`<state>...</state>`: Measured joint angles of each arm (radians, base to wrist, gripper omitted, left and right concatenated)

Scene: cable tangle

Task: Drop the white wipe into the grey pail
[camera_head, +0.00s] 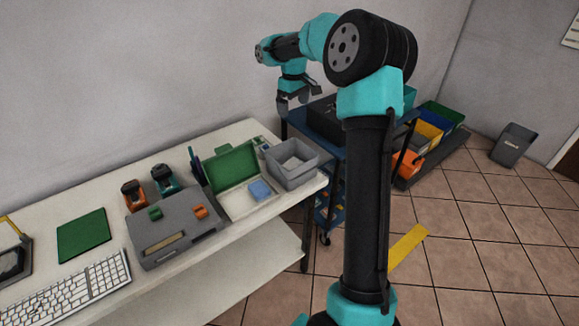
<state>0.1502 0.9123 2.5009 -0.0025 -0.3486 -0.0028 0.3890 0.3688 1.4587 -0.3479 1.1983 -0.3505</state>
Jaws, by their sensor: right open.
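My right gripper (296,101) hangs at the upper middle, pointing down, open, with nothing visible between its fingers. It is above and beyond the grey open box (292,178) at the bench's right end. A pale patch (291,162) shows inside that box; I cannot tell whether it is the white wipe or the box floor. A dark grey bin (512,146) stands on the floor at the far right; I cannot tell which of the two grey containers is the pail. My left gripper is not in view.
The white bench (202,251) holds a keyboard (83,291), a grey device (174,229) and a green case (235,171) with a blue block (260,190). A blue cart (345,152) stands beyond, with coloured bins (427,134) behind. My right arm hides part of the cart.

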